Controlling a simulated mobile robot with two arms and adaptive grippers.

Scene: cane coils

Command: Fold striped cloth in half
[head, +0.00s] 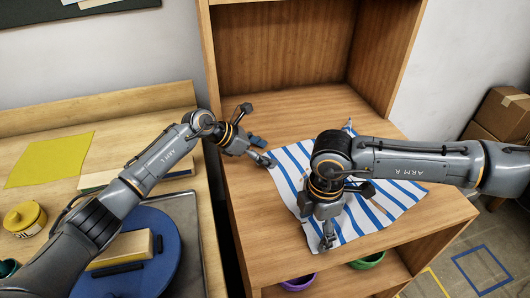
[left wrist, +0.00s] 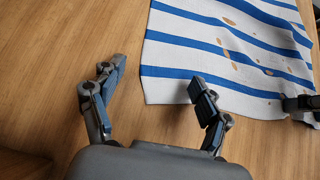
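The white cloth with blue stripes (head: 392,208) lies spread on the wooden shelf top, partly hidden by my right arm. In the left wrist view the cloth (left wrist: 215,57) shows several brown patches. My left gripper (head: 263,152) is at the cloth's left corner, fingers apart.
The wooden shelf unit (head: 258,235) has bare top left of the cloth and a tall back. Purple (head: 298,283) and green (head: 368,262) bowls sit below. The left table holds a yellow cloth (head: 50,160), a yellow pot (head: 24,217) and a blue disc (head: 165,262).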

